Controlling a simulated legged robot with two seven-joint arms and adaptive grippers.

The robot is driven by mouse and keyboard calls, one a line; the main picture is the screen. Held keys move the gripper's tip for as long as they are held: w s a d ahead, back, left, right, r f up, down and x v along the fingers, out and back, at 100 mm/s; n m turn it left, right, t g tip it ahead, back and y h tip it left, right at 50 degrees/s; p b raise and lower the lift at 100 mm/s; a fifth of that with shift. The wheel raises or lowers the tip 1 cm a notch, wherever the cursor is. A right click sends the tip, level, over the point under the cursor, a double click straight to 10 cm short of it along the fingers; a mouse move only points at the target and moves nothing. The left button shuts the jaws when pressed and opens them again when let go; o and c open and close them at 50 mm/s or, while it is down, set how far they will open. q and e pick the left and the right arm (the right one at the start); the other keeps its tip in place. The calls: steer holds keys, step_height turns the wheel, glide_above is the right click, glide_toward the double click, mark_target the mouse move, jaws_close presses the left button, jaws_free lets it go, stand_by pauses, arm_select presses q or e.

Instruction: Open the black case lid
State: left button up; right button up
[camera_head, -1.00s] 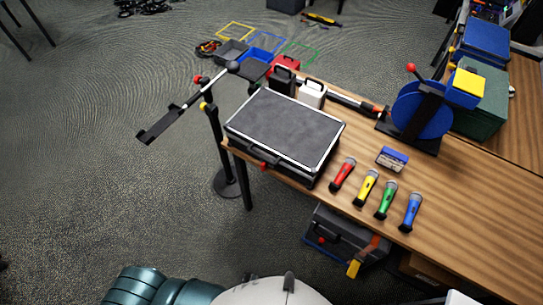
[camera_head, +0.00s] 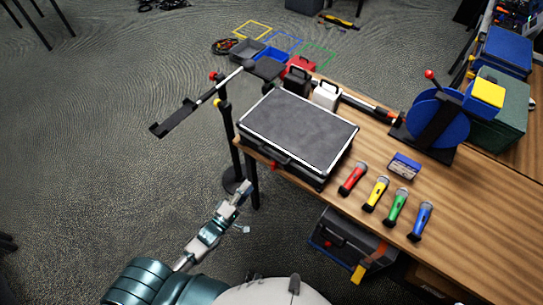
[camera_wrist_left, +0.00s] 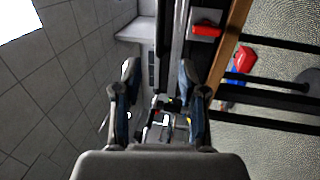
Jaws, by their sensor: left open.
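The black case (camera_head: 299,124) lies flat on the near left end of the wooden table, its lid shut. The lid is dark grey with a silver rim. A handle and a red latch (camera_head: 274,166) show on its near side. My left gripper (camera_head: 242,205) is in front of the table's near left edge, apart from the case, open and empty. In the left wrist view the open fingers (camera_wrist_left: 159,85) point towards a dark, silver-edged side that looks like the case, with a red part (camera_wrist_left: 207,30) beside it. My right gripper is not in view.
Red (camera_head: 352,180), yellow (camera_head: 375,194), green and blue microphones lie right of the case. A black stand (camera_head: 228,140) stands at the table's left corner. Black and white containers (camera_head: 326,95) stand behind the case. A blue reel (camera_head: 437,117) is farther right. A toolbox (camera_head: 345,240) sits below.

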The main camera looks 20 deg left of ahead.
mark_target(272, 157)
arm_select(q)
steer(key=x, duration=1.5)
steer(key=shift+w+f+p, duration=0.1)
steer(key=shift+w+p, duration=0.2)
steer(key=shift+p, duration=0.05)
jaws_close()
